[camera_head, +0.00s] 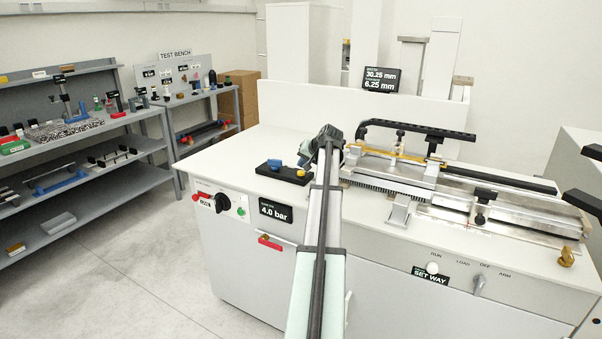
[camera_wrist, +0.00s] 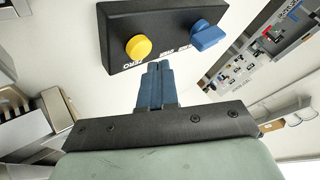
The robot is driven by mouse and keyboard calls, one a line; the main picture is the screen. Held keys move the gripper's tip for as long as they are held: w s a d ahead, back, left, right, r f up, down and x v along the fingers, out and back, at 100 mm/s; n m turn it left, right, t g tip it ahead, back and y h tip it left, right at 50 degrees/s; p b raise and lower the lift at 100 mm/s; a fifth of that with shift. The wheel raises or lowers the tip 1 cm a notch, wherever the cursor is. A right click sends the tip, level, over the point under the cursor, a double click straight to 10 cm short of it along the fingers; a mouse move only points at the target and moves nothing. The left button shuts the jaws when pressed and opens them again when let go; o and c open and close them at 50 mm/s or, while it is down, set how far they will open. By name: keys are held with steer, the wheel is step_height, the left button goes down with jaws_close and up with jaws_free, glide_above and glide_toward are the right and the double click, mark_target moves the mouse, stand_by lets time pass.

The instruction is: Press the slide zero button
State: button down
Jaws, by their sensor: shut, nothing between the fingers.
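A yellow round button (camera_wrist: 138,47) stands on a black box (camera_wrist: 118,22) in the wrist view, with white lettering that reads ZERO beside it. A blue lever (camera_wrist: 207,35) is on the same box, to the right. The box (camera_head: 284,173) also shows on the bench top in the head view, with its blue part (camera_head: 274,163) at the left. My gripper (camera_wrist: 158,66) is shut and empty. Its blue fingertips appear at the box's near edge, just below and right of the button in the wrist view. I cannot tell their height over the box. In the head view my arm partly hides the gripper.
A rail with a slide and a black handle (camera_head: 415,129) fills the bench's right side. A display (camera_head: 381,79) shows 30.25 mm and 6.25 mm. A pressure panel (camera_head: 275,211) reads 4.0 bar. The bench top left of the box is clear. Shelves (camera_head: 90,185) stand far left.

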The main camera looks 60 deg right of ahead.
mark_target(303, 172)
steer(key=shift+f, duration=0.95)
stand_by(1.5)
steer(key=shift+r, duration=0.95)
steer(key=shift+r, duration=0.1)
steer(key=shift+r, duration=2.4)
